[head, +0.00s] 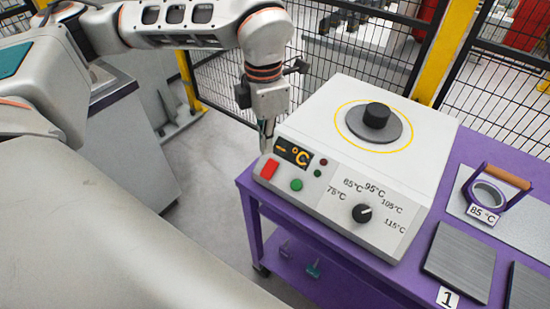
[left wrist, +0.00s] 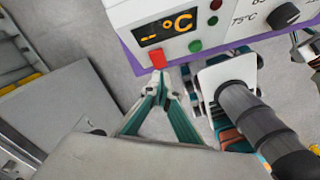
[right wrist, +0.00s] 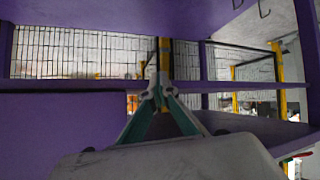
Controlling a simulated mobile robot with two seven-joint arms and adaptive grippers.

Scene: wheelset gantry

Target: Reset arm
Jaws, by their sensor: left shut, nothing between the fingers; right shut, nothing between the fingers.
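My left gripper (head: 266,140) is shut and empty, pointing down by the front left corner of the white heater box (head: 300,130). In the left wrist view its fingertips (left wrist: 162,80) meet just below the red button (left wrist: 157,58); I cannot tell if they touch it. The heater's display (head: 293,151) shows dashes and °C. A green button (head: 296,185) and a black dial (head: 362,213) sit on the same front panel. My right gripper (right wrist: 160,92) is shut and empty among purple table parts; it is not seen in the head view.
The purple table (head: 245,180) carries the heater, a ring tool with a wooden handle (head: 505,177) labelled 85 °C, and grey plates (head: 460,260). Tools lie on its lower shelf (head: 300,265). A grey cabinet (head: 120,150) stands left. Bare floor (head: 215,190) lies between them, mesh fence (head: 335,55) behind.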

